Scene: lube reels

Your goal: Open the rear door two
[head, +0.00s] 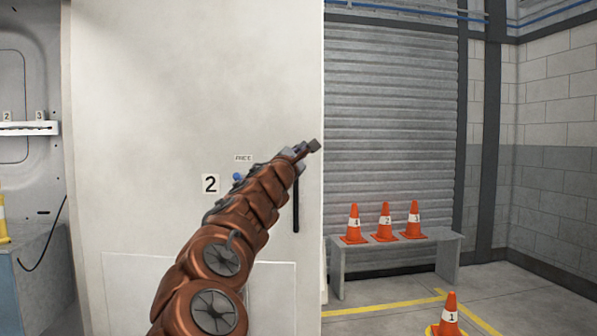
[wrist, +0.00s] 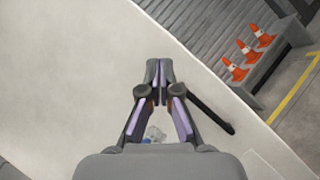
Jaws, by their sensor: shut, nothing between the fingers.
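In the wrist view the handle (wrist: 210,115) lies just right of my gripper. My gripper (head: 314,146) is shut and empty, by the door's right edge above the handle in the head view. Its closed fingers also show in the wrist view (wrist: 158,64). My arm hides part of the door.
A grey bench (head: 447,245) with three orange cones (head: 385,222) stands right of the door, before a grey shutter (head: 400,110). Another cone (head: 449,316) stands on the floor at lower right. At left is an opening with a white rack (head: 28,128).

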